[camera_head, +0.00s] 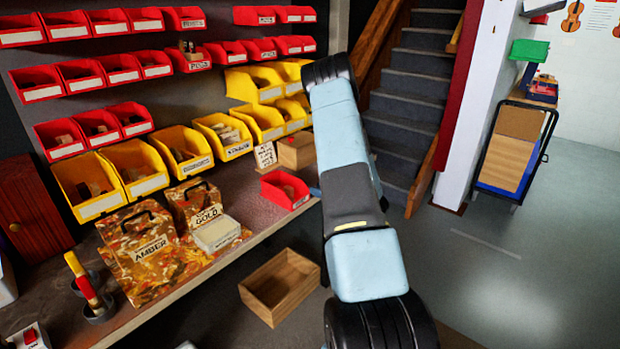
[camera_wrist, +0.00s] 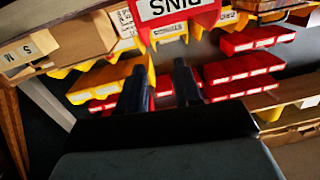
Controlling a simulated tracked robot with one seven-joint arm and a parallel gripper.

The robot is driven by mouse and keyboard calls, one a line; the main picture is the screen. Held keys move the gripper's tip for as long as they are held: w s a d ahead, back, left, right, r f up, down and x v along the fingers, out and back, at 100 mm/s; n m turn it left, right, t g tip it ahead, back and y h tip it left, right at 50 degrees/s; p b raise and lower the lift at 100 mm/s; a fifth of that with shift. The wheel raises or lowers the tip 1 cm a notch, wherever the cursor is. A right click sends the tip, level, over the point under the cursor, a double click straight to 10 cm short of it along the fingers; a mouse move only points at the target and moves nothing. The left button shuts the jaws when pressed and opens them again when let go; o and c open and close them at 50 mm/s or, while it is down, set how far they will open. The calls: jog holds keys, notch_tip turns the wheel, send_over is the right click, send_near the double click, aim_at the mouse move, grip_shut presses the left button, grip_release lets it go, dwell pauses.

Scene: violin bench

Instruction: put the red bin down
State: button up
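A red bin (camera_head: 286,190) sits on the bench top near its front edge, in the head view. I take it to be the red bin labelled PINS (camera_wrist: 178,14) at the top of the wrist view, where the picture is upside down and the bin is partly cut off. My gripper (camera_wrist: 160,68) shows in the wrist view with its two dark fingers apart and nothing between them. The fingertips point toward the bin and appear apart from it.
Yellow bins (camera_head: 228,136) and rows of red bins (camera_head: 120,68) hang above the bench. A cardboard box (camera_head: 297,151) stands behind the red bin. The AMBER box (camera_head: 150,250) and a pale block (camera_head: 216,233) are to its left. A wooden tray (camera_head: 280,286) lies below the bench edge.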

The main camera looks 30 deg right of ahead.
jog(key=s+a+r+g+y, duration=0.3)
jog(key=a+r+g, duration=0.1)
jog(key=a+r, duration=0.55)
jog(key=s+a+r+g+y, duration=0.2)
jog(key=a+r+g+y, duration=0.25)
jog(key=a+r, duration=0.55)
jog(key=s+a+r+g+h, duration=0.3)
jog(key=s+a+r+g, duration=0.3)
jog(key=s+a, duration=0.5)
jog(key=s+d+r+m+t+h, duration=0.2)
jog(key=s+r+h, duration=0.2)
jog(key=s, duration=0.5)
jog(key=s+d+r+m+t+h, duration=0.1)
jog(key=s+d+r+t+h, duration=0.1)
jog(key=s+r+h, duration=0.2)
jog(key=s+h, duration=0.3)
jog(key=s, duration=0.2)
jog(key=shift+s+m, duration=0.25)
jog(key=shift+m, duration=0.15)
jog(key=shift+d, duration=0.1)
